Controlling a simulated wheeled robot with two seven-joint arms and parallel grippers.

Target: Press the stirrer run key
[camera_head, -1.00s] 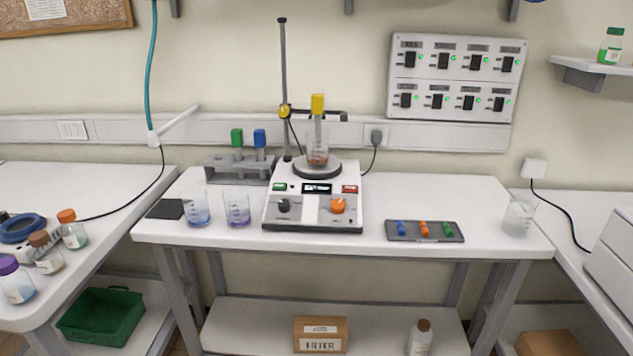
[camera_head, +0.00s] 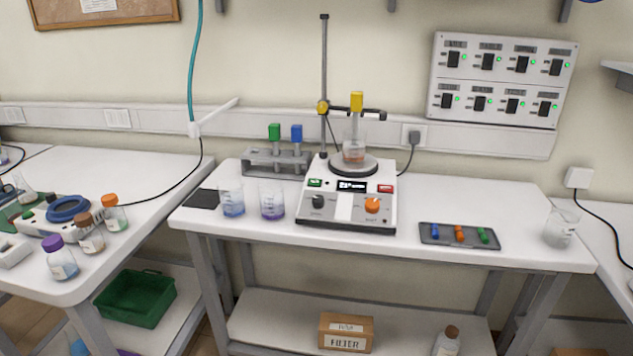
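The stirrer (camera_head: 347,207) is a white and grey box on the middle table. Its front panel has a green key (camera_head: 315,183) at upper left, a small lit display (camera_head: 352,186) in the middle and a red key (camera_head: 385,189) at upper right. Below them are a black knob (camera_head: 318,202) and an orange knob (camera_head: 373,205). The key labels are too small to read. A beaker with orange-brown liquid (camera_head: 353,152) stands on the round top plate, with a yellow-topped probe (camera_head: 356,102) in it. Neither of my grippers shows.
Two beakers, with blue (camera_head: 232,202) and purple (camera_head: 271,201) liquid, stand left of the stirrer. A rack (camera_head: 277,162) is behind them. A dark tray (camera_head: 460,245) with small coloured pieces lies to the right, and an empty-looking beaker (camera_head: 561,229) stands at the right end.

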